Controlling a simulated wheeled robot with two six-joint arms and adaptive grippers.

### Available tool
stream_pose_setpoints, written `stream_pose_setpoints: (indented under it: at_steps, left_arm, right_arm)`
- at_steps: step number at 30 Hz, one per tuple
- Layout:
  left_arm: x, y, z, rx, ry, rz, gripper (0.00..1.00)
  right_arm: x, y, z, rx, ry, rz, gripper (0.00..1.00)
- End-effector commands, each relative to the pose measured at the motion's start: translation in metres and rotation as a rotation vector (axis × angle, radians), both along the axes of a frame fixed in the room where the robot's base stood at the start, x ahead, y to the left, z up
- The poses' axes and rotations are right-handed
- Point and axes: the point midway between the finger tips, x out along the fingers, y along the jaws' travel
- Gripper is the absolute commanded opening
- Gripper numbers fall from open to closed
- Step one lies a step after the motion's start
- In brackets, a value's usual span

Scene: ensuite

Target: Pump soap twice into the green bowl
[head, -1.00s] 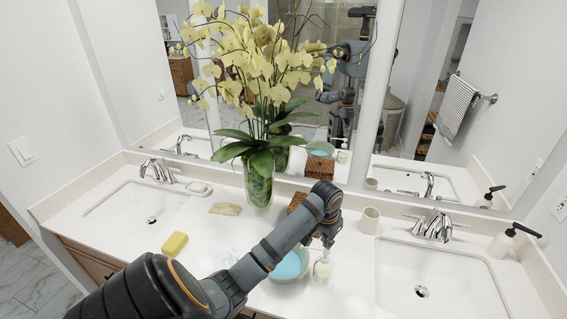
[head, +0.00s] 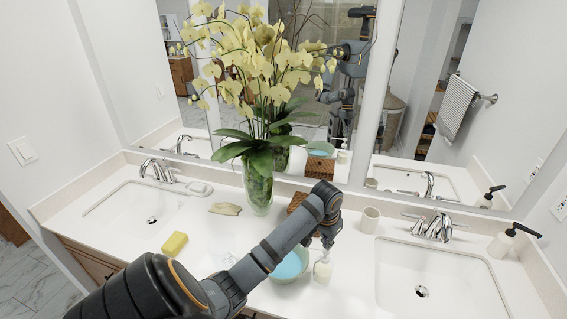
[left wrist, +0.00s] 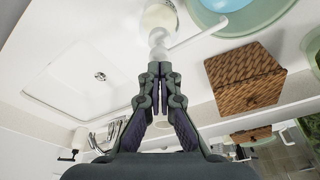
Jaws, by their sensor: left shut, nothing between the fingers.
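The soap dispenser (head: 322,272) is a small pale bottle with a white pump, upright on the counter just right of the green bowl (head: 305,271). The bowl is pale green with a blue inside. My left gripper (head: 327,242) is shut and empty, pointing down right above the pump. In the left wrist view my left gripper's fingertips (left wrist: 160,69) are together at the pump head (left wrist: 157,38); I cannot tell if they touch it. The nozzle runs toward the bowl (left wrist: 268,22), whose rim shows at the upper right. My right gripper is not in view.
A woven brown box (head: 297,202) and a beige cup (head: 370,220) stand behind. An orchid vase (head: 258,188) is at the mirror. A yellow sponge (head: 174,243) lies left. A black-topped dispenser (head: 502,243) stands beyond the right sink (head: 425,272).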

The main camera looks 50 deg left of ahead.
Motion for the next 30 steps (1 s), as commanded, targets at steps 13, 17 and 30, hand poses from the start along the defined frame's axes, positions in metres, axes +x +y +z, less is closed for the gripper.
stream_pose_setpoints:
  at_steps: [13,17,30]
  left_arm:
    - [0.000,0.000,-0.017,-0.001,0.001,0.000,0.00]
    - [0.000,0.000,-0.021,-0.002,0.000,0.000,0.00]
    - [-0.001,-0.001,-0.029,-0.002,0.004,0.001,0.00]
  right_arm:
    - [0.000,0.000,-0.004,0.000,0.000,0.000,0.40]
    - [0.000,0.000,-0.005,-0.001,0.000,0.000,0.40]
    - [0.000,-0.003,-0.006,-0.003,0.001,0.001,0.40]
